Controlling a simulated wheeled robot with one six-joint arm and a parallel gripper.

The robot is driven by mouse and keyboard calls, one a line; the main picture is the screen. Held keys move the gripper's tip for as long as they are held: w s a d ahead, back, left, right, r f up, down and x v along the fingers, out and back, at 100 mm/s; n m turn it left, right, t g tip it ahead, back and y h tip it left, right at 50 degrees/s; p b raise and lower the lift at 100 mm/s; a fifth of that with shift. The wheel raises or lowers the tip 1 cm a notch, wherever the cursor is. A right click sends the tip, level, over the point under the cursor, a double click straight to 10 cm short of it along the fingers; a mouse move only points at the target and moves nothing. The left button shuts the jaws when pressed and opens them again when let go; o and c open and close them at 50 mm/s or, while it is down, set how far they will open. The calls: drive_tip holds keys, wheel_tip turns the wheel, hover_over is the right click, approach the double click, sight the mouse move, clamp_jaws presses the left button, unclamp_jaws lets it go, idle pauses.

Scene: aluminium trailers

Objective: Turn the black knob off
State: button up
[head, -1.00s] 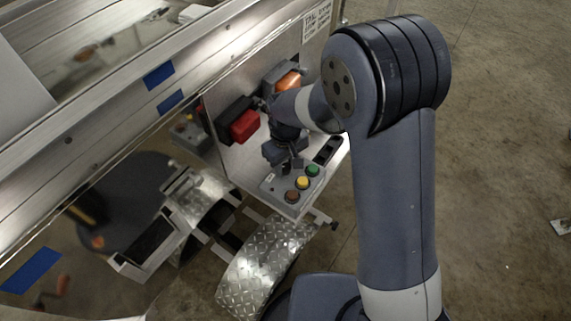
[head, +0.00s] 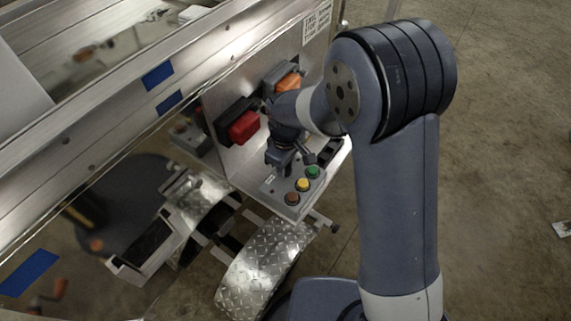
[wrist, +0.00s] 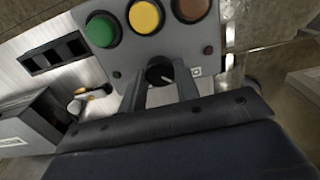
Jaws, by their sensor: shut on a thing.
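The black knob (wrist: 158,71) is round with a white pointer line and sits on the grey control panel (wrist: 120,62), below the yellow button in the wrist view. The pointer slants toward the lower right there. My gripper (wrist: 160,82) has one finger on each side of the knob and is shut on it. In the head view my gripper (head: 281,168) is at the panel's upper left part, and it hides the knob.
The panel carries green (head: 313,172), yellow (head: 303,184) and brown (head: 292,198) buttons. A red box (head: 243,126) and an orange lamp (head: 289,82) are on the upright plate behind. A diamond-plate fender (head: 262,268) lies below.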

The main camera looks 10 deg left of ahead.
drive_tip(key=o, duration=1)
drive_tip(key=shift+c, duration=0.2)
wheel_tip(320, 180, up, 11)
drive_tip(key=shift+f, duration=0.1)
wheel_tip(320, 180, down, 11)
drive_tip(key=shift+r, duration=0.1)
idle(0.4)
drive_tip(key=shift+r, duration=0.15)
